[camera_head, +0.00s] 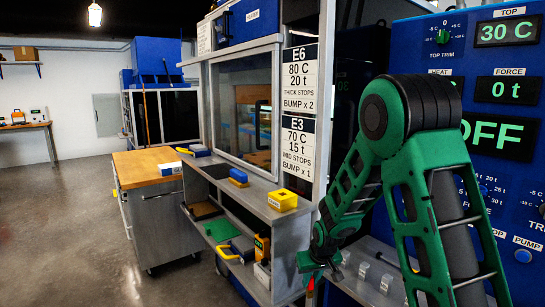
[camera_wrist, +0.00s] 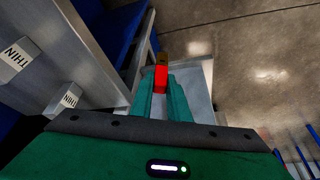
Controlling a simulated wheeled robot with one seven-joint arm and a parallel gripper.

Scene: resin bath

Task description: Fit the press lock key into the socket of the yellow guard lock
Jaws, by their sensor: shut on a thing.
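My gripper (camera_wrist: 162,84) is shut on a red key with a brass-coloured tip (camera_wrist: 162,74) that sticks out past the green fingers. In the head view, my gripper (camera_head: 316,266) hangs low in front of the press ledge, with a bit of red (camera_head: 310,284) under it. A yellow box with a white label (camera_head: 283,200), which looks like the guard lock, sits on the front corner of the grey bench, above and left of my gripper. Its socket cannot be made out. The lock is not recognisable in the wrist view.
The blue press panel (camera_head: 505,180) stands at the right. Small metal blocks (camera_head: 364,269) are on its ledge; the wrist view shows blocks marked THIN (camera_wrist: 68,98). Shelves under the bench hold tools (camera_head: 238,250). A wood-topped cart (camera_head: 148,164) stands left. Floor at left is clear.

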